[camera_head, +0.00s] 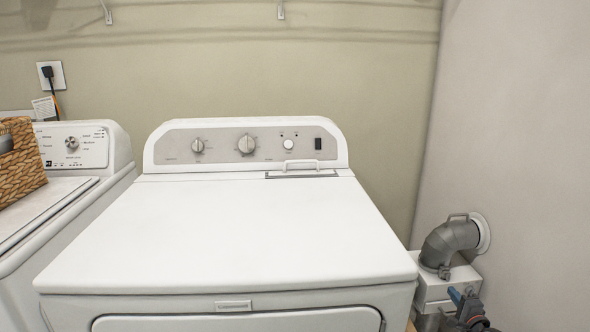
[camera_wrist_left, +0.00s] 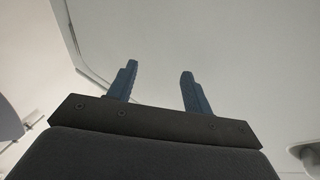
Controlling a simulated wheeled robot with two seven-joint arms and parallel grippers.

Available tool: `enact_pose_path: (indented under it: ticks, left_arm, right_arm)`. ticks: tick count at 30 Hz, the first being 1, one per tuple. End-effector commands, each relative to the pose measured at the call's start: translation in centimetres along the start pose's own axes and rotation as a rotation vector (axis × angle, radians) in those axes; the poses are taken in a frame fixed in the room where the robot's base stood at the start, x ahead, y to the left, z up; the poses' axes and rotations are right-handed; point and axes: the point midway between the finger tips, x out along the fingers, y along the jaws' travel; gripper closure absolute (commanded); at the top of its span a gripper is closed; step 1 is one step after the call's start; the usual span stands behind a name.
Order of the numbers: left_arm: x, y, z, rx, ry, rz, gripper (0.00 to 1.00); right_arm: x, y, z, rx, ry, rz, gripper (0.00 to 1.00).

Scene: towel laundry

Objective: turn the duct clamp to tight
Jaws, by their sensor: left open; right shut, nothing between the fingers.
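A grey elbow duct (camera_head: 447,242) runs from a round white wall collar (camera_head: 483,233) down toward a white box at the right of the head view. A small dark fitting (camera_head: 444,272), which looks like the duct clamp, sits at the elbow's lower end; its setting is too small to tell. My right gripper (camera_head: 457,295) has blue fingers and is shut and empty, just below and right of this fitting, apart from it in the picture. My left gripper (camera_wrist_left: 159,68) is open and empty in the left wrist view, in front of a pale surface. The left gripper is outside the head view.
A white dryer (camera_head: 225,235) with a knob panel fills the middle. A washer (camera_head: 75,165) with a wicker basket (camera_head: 20,165) on it stands at the left. The white box (camera_head: 433,290) stands between dryer and right wall. The dryer top is mostly clear.

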Motion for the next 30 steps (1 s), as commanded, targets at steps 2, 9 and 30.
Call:
enact_pose_path:
  ticks: [2, 9, 30]
  left_arm:
    - [-1.5, 0.0, 1.2, -0.003, -0.044, -0.008, 0.50]
    - [-6.2, -0.4, 9.3, -0.025, -0.255, -0.030, 0.50]
    - [-23.0, -0.2, 29.6, -0.122, -1.062, -0.058, 0.50]
  right_arm:
    - [-0.2, -0.4, 0.1, 0.004, 0.001, 0.004, 1.00]
    - [-0.6, -0.6, 0.1, 0.028, 0.004, 0.006, 1.00]
    - [-0.8, -0.9, 0.1, 0.384, 0.000, -0.003, 1.00]
